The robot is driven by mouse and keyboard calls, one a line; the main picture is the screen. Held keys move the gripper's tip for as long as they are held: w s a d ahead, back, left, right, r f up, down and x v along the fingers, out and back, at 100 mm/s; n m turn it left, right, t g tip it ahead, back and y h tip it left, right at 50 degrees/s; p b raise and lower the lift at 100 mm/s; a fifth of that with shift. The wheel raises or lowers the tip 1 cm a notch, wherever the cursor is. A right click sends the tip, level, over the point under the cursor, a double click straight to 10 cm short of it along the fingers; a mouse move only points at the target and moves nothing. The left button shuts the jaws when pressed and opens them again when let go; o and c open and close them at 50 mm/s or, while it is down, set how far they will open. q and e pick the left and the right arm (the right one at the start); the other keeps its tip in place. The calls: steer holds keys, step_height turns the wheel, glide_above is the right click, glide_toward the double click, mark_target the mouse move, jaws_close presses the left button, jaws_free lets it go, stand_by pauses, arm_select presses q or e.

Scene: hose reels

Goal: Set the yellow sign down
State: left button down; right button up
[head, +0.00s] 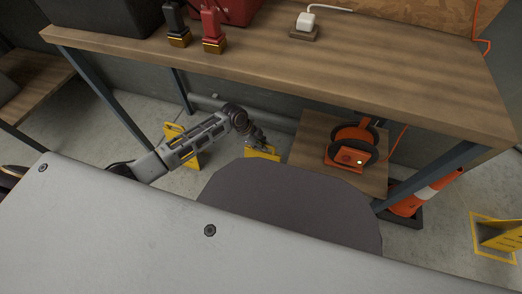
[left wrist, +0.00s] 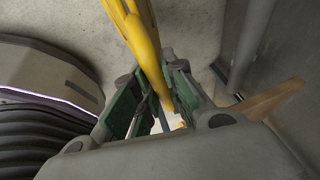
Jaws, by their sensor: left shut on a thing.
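My left gripper (head: 258,147) reaches in below the workbench. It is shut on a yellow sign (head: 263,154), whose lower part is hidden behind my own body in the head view. In the left wrist view the sign (left wrist: 143,42) runs up from between the green-padded fingers (left wrist: 155,95). I cannot tell whether its foot touches the floor. Another yellow sign (head: 188,158) stands on the floor behind my left arm, partly covered by it. My right gripper is not in view.
The workbench (head: 300,65) spans above. Its low wooden shelf (head: 312,133) holds an orange hose reel (head: 350,157). An orange cone (head: 412,201) stands at the right bench leg.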

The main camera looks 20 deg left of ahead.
arm_select(q)
step_height(320, 180, down, 4)
steer(key=shift+f+b, duration=0.25)
steer(key=shift+b, duration=0.75)
steer(key=shift+f, duration=0.1)
steer(key=c, duration=1.5)
jaws_free()
